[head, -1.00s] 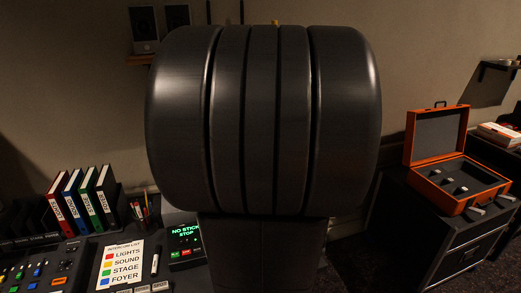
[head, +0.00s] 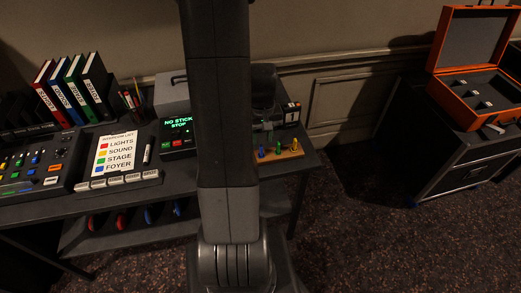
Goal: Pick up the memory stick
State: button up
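I cannot make out a memory stick for certain. Several small pale items (head: 473,92) sit in the dark foam of the open orange case (head: 466,110) at right, too small to identify. A small player box with a green screen (head: 177,125) reading "NO STICK STOP" stands on the desk. My arm crosses the middle of the head view and hides part of the desk. A dark end of my arm, likely my gripper (head: 265,118), shows beside it above the desk's right end. Its fingers cannot be made out.
A wooden board with small blue, yellow and green pieces (head: 279,152) lies at the desk's right end. Binders (head: 75,90), a pen cup (head: 133,100), an intercom list (head: 115,152) and a mixer (head: 30,165) fill the left. The orange case stands on a black flight case (head: 470,165). Carpet between is clear.

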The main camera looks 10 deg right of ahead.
aim_at(261, 146)
jog(key=shift+w+a+f+p, duration=0.1)
jog(key=shift+f+p, duration=0.1)
jog(key=shift+f, duration=1.35)
jog(key=shift+w+f+p, duration=0.1)
jog(key=shift+f+p, duration=0.05)
jog(key=shift+f, duration=1.4)
jog(key=shift+c, duration=0.4)
grip_shut()
